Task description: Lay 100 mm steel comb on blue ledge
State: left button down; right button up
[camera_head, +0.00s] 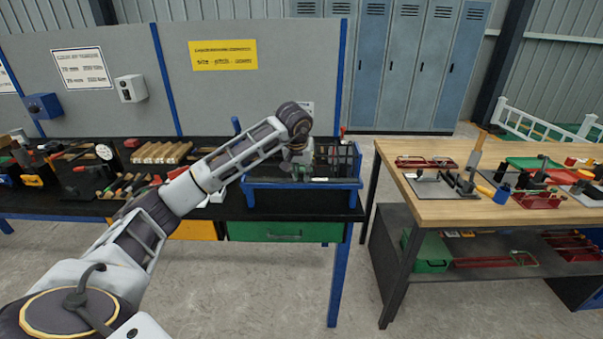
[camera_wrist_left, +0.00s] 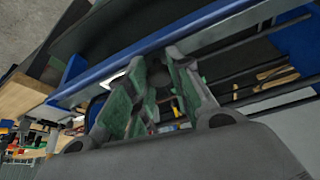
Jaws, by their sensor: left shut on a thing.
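My left gripper (camera_head: 302,174) is at the front of a blue-framed rack on the black bench, close above the blue ledge (camera_head: 262,184). In the left wrist view its green-padded fingers (camera_wrist_left: 155,98) are shut on a thin piece that I take to be the steel comb. The blue ledge (camera_wrist_left: 205,37) runs slantwise just beyond the fingers in the wrist view. I cannot tell whether the comb touches the ledge. My right gripper is not in view.
Dark bars fill the rack behind the ledge. Wooden blocks (camera_head: 160,153) and tools lie on the bench to the left. A wooden table (camera_head: 415,187) with clamps and tools stands to the right, with a gap between. A grey panel (camera_head: 270,85) stands behind.

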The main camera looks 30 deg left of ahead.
pick_arm(q)
jog(key=shift+f, duration=0.15)
jog(key=c, duration=1.3)
grip_release()
jog(key=v, duration=1.2)
jog(key=shift+d, duration=0.1)
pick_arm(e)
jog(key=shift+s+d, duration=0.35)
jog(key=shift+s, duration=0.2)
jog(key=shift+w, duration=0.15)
